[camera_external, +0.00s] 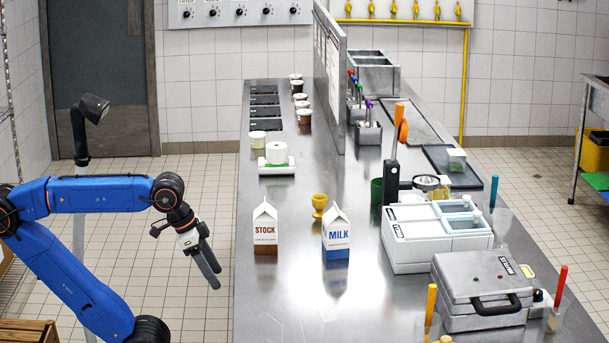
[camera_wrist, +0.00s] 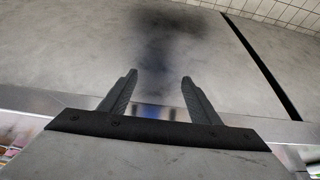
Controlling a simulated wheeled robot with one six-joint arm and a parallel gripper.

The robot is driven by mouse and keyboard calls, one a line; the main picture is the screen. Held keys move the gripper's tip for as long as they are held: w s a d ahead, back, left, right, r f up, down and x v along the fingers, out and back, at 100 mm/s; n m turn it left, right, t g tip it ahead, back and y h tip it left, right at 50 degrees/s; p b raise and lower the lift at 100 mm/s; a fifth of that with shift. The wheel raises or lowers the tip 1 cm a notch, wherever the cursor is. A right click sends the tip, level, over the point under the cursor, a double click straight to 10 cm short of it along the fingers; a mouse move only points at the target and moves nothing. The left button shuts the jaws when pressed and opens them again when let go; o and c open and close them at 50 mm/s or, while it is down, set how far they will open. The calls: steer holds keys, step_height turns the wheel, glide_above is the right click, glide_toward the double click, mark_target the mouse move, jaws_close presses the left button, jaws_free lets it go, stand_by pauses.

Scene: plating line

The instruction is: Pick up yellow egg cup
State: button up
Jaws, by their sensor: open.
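The yellow egg cup (camera_external: 319,205) stands upright on the steel counter (camera_external: 290,310), behind and between the stock carton (camera_external: 265,228) and the milk carton (camera_external: 336,233). My gripper (camera_external: 213,272) hangs beside the counter's left edge, to the left of the stock carton and well apart from the egg cup. In the wrist view my gripper (camera_wrist: 158,85) has its two fingers apart with nothing held between them. The egg cup does not show in the wrist view.
A white machine (camera_external: 437,236) and a hinged press (camera_external: 480,290) stand on the counter's right. A roll on a stand (camera_external: 277,158) is behind the stock carton. An upright board (camera_external: 330,80) divides the far counter. The front left counter is clear.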

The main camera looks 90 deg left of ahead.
step_height(320, 180, up, 32)
steer(key=n+g+h, duration=0.1)
steer(key=n+g, duration=0.3)
steer(key=n, duration=2.3)
glide_above(320, 206)
steer(key=s+a, duration=0.1)
steer(key=a, duration=0.1)
step_height(320, 206, down, 17)
steer(key=shift+a+f, duration=0.1)
steer(key=shift+a, duration=0.05)
steer(key=shift+w+f, duration=0.2)
steer(key=shift+f, duration=0.7)
steer(key=shift+w+f, duration=0.15)
steer(key=shift+f, duration=0.7)
steer(key=shift+w+f, duration=0.2)
steer(key=shift+f, duration=0.7)
